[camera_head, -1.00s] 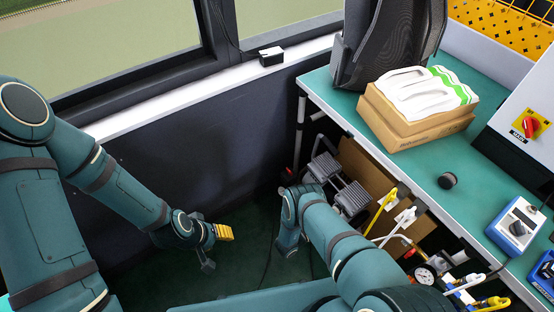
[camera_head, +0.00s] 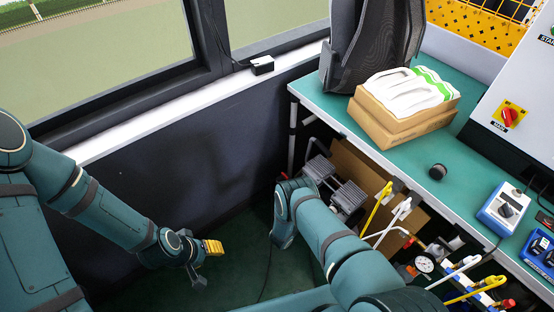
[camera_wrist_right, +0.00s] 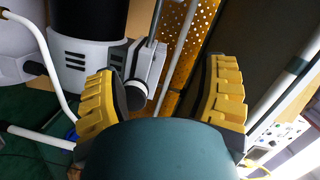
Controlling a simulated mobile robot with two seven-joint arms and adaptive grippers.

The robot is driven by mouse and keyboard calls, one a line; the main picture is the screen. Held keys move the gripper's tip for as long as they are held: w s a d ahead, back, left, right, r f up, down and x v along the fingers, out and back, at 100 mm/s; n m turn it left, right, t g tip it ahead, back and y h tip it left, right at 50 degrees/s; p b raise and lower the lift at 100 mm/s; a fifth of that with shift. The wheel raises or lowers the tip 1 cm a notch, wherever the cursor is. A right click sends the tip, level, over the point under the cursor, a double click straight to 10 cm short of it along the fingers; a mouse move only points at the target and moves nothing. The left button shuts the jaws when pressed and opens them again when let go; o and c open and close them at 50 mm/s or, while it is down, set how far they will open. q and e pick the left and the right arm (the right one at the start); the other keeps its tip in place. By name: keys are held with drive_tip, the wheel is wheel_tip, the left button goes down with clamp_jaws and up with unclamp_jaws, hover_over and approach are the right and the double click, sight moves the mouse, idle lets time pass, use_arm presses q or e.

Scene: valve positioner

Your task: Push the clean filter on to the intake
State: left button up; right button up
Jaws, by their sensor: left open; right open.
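A small dark cylinder (camera_head: 437,171) stands alone on the green bench top in the head view; it may be a filter, but I cannot tell whether it is the clean one. In the right wrist view a grey and white machine (camera_wrist_right: 88,55) with a black cylinder on top carries a dark round fitting (camera_wrist_right: 135,94), possibly the intake. My right gripper (camera_wrist_right: 165,98) is open, its yellow fingers apart with nothing held between them. It is hidden in the head view. My left gripper (camera_head: 206,264) is open and empty, low over the dark green floor, left of the bench.
The bench (camera_head: 400,170) holds a cardboard box (camera_head: 400,125) with white items, a black chair-like back (camera_head: 372,45) and a blue-grey device (camera_head: 503,212). Pipes, yellow and white handles and a gauge (camera_head: 425,263) crowd its front edge. A grey twin-block unit (camera_head: 333,180) sits beneath.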

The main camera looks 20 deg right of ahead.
drive_tip(key=shift+w+a+r+n+g+y+p, duration=0.15)
drive_tip(key=shift+w+a+r+n+y+p, duration=0.55)
drive_tip(key=shift+w+a+r+n+y, duration=1.9)
drive_tip(key=shift+w+a+r+n+g+y+p, duration=0.2)
drive_tip(key=shift+w+a+r+n+y+p, duration=0.45)
drive_tip(key=shift+w+a+r+n+y, duration=1.95)
drive_tip(key=shift+w+a+r+n+g+y+p, duration=0.15)
drive_tip(key=shift+w+a+r+n+y+p, duration=0.45)
drive_tip(key=shift+r+y, duration=2.3)
drive_tip(key=s+a+r+n+g, duration=0.2)
drive_tip(key=s+r+n, duration=0.1)
drive_tip(key=s, duration=0.7)
drive_tip(key=s+a+r+n+g+y, duration=0.1)
drive_tip(key=s+a+r+n+g, duration=0.1)
drive_tip(key=s, duration=0.8)
drive_tip(key=s+a+r+n+g+y, duration=0.1)
drive_tip(key=s+a+r+n+g, duration=0.1)
drive_tip(key=s+n, duration=0.4)
drive_tip(key=s+a+r, duration=0.1)
drive_tip(key=s+r, duration=0.1)
drive_tip(key=s, duration=0.2)
drive_tip(key=shift+a+r+n, duration=0.3)
drive_tip(key=shift+a, duration=0.1)
drive_tip(key=shift+s, duration=0.1)
